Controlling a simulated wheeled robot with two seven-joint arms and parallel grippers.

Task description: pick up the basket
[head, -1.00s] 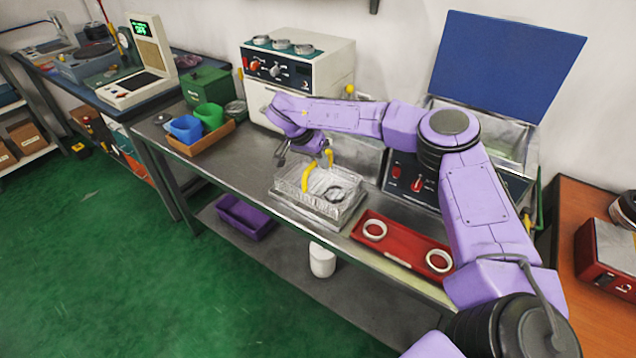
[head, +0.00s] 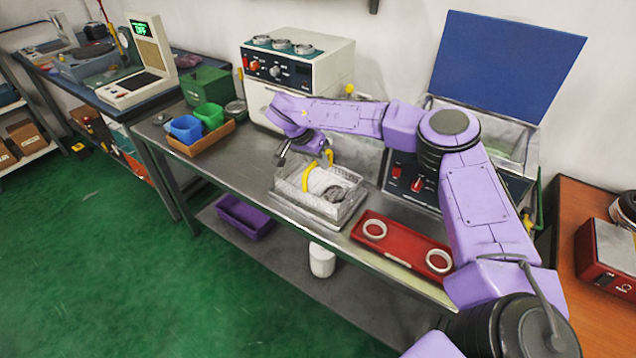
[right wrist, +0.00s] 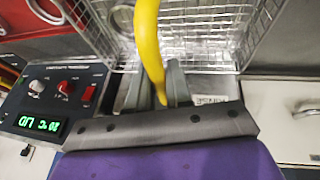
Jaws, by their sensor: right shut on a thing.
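The wire mesh basket (head: 349,207) with a yellow arched handle (head: 306,180) is on the steel bench, at the middle of the head view. A dark ring (head: 335,193) shows inside it. My right gripper (head: 326,160) is above the basket and shut on the yellow handle. In the right wrist view, the handle (right wrist: 148,42) runs down between the two grey fingers (right wrist: 158,88), and the basket's mesh (right wrist: 205,45) spreads out beyond. I cannot tell whether the basket's bottom touches the surface under it. My left gripper is out of view.
A red tray (head: 402,247) with two pale rings lies right of the basket. A machine with an open blue lid (head: 505,65) stands behind it. A white control box (head: 297,75) is at the back. Blue and green bins (head: 186,128) stand left. The bench left of the basket is clear.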

